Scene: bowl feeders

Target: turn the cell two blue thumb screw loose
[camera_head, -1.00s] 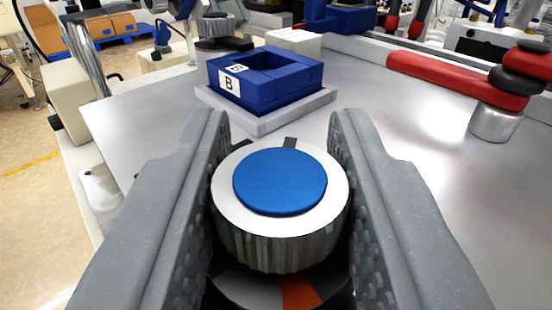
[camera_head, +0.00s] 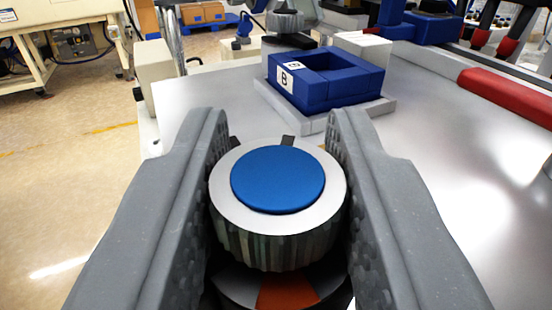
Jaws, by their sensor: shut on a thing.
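The blue thumb screw (camera_head: 278,180) is a knurled silver knob with a blue disc on top. It stands upright in the lower middle of the view. My gripper (camera_head: 278,190) is shut on it, with one grey finger against each side. Below the knob is a round dark base with a grey and orange ring (camera_head: 288,292), partly hidden by the knob and fingers. I cannot tell from the frames which cell number this is.
A blue square box (camera_head: 325,77) labelled B stands on a pale plate behind the knob. A red bar (camera_head: 505,93) lies to the right. The metal table top (camera_head: 430,160) is clear between them. Open floor (camera_head: 70,190) lies to the left.

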